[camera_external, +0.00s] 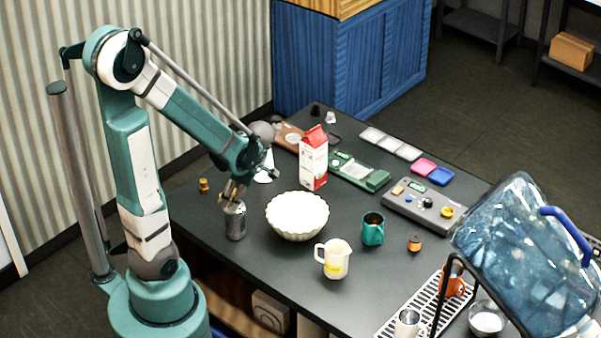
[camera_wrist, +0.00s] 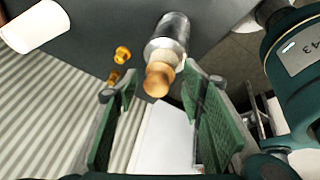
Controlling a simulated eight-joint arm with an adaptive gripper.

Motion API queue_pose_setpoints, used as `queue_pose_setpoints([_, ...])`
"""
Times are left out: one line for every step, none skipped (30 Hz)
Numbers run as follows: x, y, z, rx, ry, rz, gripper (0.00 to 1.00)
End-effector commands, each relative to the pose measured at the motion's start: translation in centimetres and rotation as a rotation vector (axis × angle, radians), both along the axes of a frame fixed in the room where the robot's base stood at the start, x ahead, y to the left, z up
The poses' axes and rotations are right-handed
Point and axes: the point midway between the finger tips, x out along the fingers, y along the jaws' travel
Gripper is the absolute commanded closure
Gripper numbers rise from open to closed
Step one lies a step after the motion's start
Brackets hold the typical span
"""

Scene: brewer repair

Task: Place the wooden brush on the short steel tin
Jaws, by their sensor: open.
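The steel tin (camera_external: 235,222) stands on the dark table at its left side, and it also shows in the wrist view (camera_wrist: 172,33). The wooden brush (camera_wrist: 158,80), with a rounded wooden handle and pale bristles, is at the tin's end in the wrist view and appears to rest on it, bristles toward the tin. My gripper (camera_external: 233,192) is just above the tin. In the wrist view its green fingers (camera_wrist: 160,88) are spread apart on either side of the brush's handle end, with gaps showing. In the external view the brush is mostly hidden by the fingers.
A white fluted bowl (camera_external: 298,216) stands close right of the tin. A red-and-white carton (camera_external: 313,158), a cream jug (camera_external: 335,260) and a teal cup (camera_external: 372,229) are farther right. A small amber item (camera_external: 203,185) sits left of the tin near the table's edge.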

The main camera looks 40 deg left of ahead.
Motion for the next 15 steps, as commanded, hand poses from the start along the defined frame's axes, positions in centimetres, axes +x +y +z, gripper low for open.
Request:
queue_pose_setpoints([0.0,0.0,0.2,0.0,0.0,0.0,0.6])
queue_pose_setpoints([0.0,-0.1,0.3,0.0,0.0,0.0,0.6])
queue_pose_setpoints([0.0,-0.2,0.4,0.0,0.0,0.0,0.6])
queue_pose_setpoints([0.0,-0.3,0.6,0.0,0.0,0.0,0.6])
queue_pose_setpoints([0.1,-0.3,0.7,0.0,0.0,-0.001,0.6])
queue_pose_setpoints([0.0,-0.4,1.0,0.0,0.0,-0.001,0.6])
queue_pose_setpoints([0.0,-0.5,1.2,0.0,0.0,-0.001,0.6])
queue_pose_setpoints([0.0,-0.6,1.4,0.0,0.0,-0.001,0.6])
queue_pose_setpoints([0.0,-0.8,1.7,0.0,0.0,-0.001,0.6])
queue_pose_setpoints([0.0,-0.9,1.9,0.0,0.0,-0.001,0.6])
queue_pose_setpoints([0.0,-1.0,2.2,0.0,0.0,-0.001,0.6])
queue_pose_setpoints([0.0,-1.2,2.5,0.0,0.0,-0.002,0.6])
queue_pose_setpoints([0.0,-1.3,2.8,0.0,0.0,-0.002,0.6])
queue_pose_setpoints([0.0,-1.4,3.1,0.0,0.0,-0.002,0.6])
queue_pose_setpoints([0.0,-1.7,3.5,0.0,-0.001,-0.001,0.6])
